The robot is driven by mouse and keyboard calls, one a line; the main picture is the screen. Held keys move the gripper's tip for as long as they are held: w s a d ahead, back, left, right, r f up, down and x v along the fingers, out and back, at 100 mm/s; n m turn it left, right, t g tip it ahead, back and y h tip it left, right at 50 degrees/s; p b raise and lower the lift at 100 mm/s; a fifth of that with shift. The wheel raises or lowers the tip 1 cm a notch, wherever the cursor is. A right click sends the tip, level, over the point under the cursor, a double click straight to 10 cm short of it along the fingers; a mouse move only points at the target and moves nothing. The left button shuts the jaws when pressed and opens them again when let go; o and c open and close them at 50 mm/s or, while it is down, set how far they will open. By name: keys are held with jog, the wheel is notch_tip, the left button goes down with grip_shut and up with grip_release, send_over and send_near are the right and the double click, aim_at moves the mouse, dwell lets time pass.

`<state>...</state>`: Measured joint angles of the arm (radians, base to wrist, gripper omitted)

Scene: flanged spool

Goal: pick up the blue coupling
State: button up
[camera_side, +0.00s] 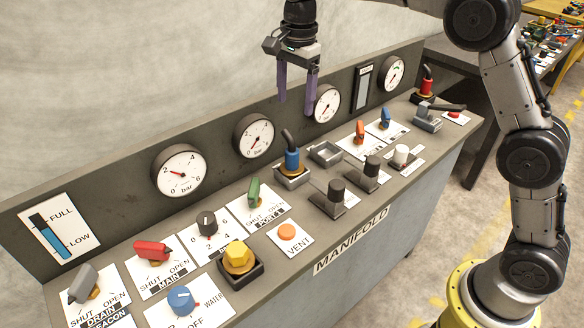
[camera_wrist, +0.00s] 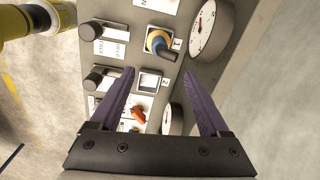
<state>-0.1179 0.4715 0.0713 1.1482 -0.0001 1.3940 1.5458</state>
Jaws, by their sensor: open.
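The blue coupling (camera_side: 291,159), with a dark curved hose end on top, stands upright in a square grey socket on the manifold bench. It also shows in the wrist view (camera_wrist: 157,41), near the top middle, with a yellowish ring visible. My gripper (camera_side: 296,108) is open and empty, well above the bench and in front of the gauge panel. In the wrist view my gripper (camera_wrist: 159,73) has its two purple fingers spread apart, and the coupling appears beyond the fingertips. Nothing is between the fingers at their tips.
An empty square socket (camera_side: 325,153) sits right of the coupling. A green valve handle (camera_side: 253,192) is left of it, and black-capped fittings (camera_side: 335,190) stand in front. The upright panel with gauges (camera_side: 254,136) runs behind. A red coupling (camera_side: 426,83) stands at the far right.

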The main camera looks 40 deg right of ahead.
aim_at(292, 150)
jog(key=shift+g, duration=0.3)
jog(key=f, duration=1.1)
jog(key=shift+w+a, duration=0.15)
jog(key=shift+a, duration=0.15)
jog(key=shift+w+d+f, duration=0.1)
jog(key=shift+f, duration=1.4)
jog(key=shift+w+d+f, duration=0.1)
jog(key=shift+f, duration=1.35)
jog(key=shift+r, duration=0.1)
grip_shut()
